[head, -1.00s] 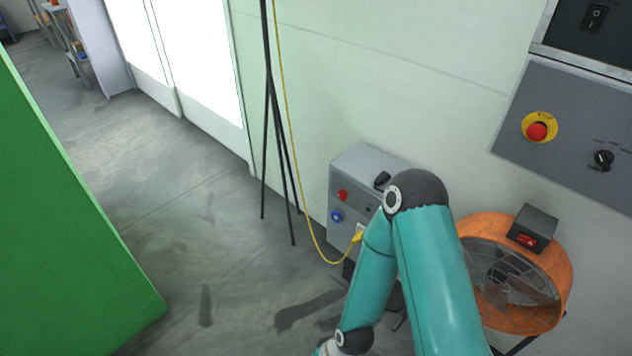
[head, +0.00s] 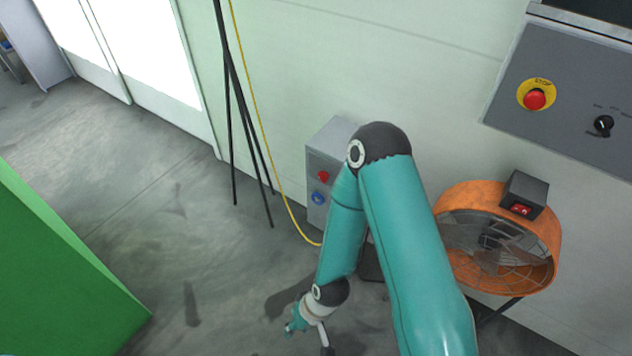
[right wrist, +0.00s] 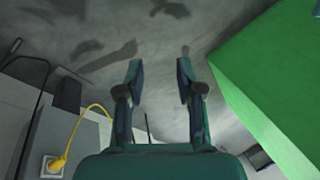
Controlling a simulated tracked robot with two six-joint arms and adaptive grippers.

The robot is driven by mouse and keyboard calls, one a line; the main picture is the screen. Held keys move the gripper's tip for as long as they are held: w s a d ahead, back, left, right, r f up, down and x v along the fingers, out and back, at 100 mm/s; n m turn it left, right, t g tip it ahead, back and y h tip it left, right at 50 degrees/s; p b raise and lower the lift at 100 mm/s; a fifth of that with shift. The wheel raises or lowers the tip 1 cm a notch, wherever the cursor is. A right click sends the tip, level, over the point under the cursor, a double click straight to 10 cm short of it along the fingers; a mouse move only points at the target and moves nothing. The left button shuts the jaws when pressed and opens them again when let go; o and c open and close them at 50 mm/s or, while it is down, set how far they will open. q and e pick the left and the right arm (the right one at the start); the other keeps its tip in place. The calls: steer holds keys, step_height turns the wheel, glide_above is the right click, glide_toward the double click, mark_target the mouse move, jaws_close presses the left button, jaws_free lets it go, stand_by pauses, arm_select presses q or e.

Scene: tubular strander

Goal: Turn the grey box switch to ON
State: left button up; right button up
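The grey box (head: 327,143) stands on the floor against the pale wall in the head view, with a red button (head: 323,176) and a blue round fitting (head: 318,198) on its front. My right arm covers its right part, and its switch is hidden. In the right wrist view, a grey box side (right wrist: 88,140) and a socket with a yellow plug (right wrist: 58,163) show at lower left. My right gripper (head: 290,329) is low, in front of the box and apart from it. In the right wrist view its fingers (right wrist: 160,78) are apart and empty. My left gripper is out of view.
A yellow cable (head: 262,137) and black poles (head: 238,110) run left of the box. An orange fan (head: 548,232) stands to the right, below a wall panel with a red stop button (head: 535,99). A green block (head: 70,270) is at left. Floor between is clear.

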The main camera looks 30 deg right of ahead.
steer(key=w+d+f+t+h+b, duration=0.25)
steer(key=w+b, duration=0.25)
steer(key=w, duration=0.4)
steer(key=w+d+f+n+t+h+b, duration=0.1)
steer(key=w+d+t+h+b, duration=0.25)
steer(key=w, duration=0.55)
steer(key=w+d+f+t+h+b, duration=0.1)
steer(key=w+d+f+t+b, duration=0.15)
steer(key=w+b, duration=0.5)
steer(key=m+g+h+b, duration=0.3)
steer(key=m+h+b, duration=0.1)
steer(key=h+b, duration=0.75)
glide_toward(320, 178)
steer(key=shift+h, duration=0.85)
steer(key=x, duration=0.3)
steer(key=f+b+x, duration=0.1)
steer(key=x, duration=0.1)
steer(key=b+x, duration=0.1)
steer(key=x, duration=0.2)
steer(key=shift+w+d+f, duration=0.15)
steer(key=shift+w+f, duration=0.05)
steer(key=shift+w, duration=0.2)
